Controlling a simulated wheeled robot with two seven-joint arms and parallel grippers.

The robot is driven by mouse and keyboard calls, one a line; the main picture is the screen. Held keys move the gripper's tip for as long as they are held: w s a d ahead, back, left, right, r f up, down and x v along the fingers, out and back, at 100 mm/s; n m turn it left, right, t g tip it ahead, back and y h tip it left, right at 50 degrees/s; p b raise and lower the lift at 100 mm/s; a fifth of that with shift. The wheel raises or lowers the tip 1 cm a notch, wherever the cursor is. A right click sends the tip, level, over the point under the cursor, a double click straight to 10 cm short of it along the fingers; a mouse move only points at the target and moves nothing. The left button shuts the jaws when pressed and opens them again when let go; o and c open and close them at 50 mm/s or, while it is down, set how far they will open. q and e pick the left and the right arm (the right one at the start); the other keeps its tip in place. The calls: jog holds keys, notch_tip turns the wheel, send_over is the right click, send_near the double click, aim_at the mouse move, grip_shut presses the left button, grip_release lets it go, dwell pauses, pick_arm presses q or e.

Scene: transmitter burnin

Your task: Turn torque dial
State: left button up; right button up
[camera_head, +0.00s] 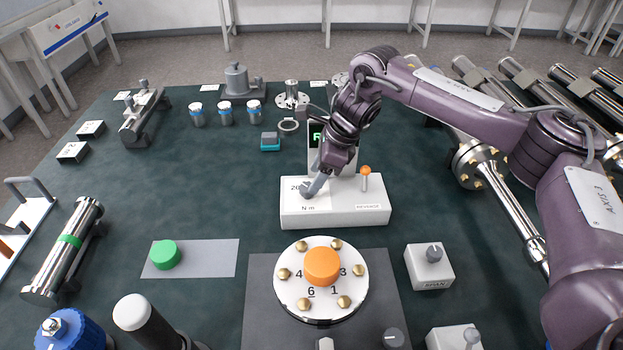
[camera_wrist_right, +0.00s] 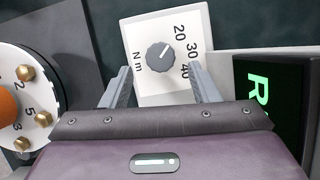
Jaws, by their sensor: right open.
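The torque dial (camera_wrist_right: 160,57) is a grey round knob on a white plate marked 20, 30, 40 and N m. Its light mark points roughly toward 20. It belongs to the white box (camera_head: 345,216) in the head view, where my gripper largely covers the dial. My right gripper (camera_head: 314,186) reaches down over the left part of this box. In the right wrist view the right gripper (camera_wrist_right: 160,68) is open, with one finger on each side of the dial. I cannot tell whether the fingers touch it. My left gripper is not in view.
A lever with an orange ball (camera_head: 366,171) stands on the box's right side. Behind is a display (camera_head: 315,134) with green letters. A round flange with an orange cap (camera_head: 322,266) is in front. A SPAN knob box (camera_head: 429,267) stands front right. A green cap (camera_head: 166,255) lies left.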

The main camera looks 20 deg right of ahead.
jog(key=shift+x, duration=1.6)
jog(key=shift+c, duration=0.3)
jog(key=c, duration=0.9)
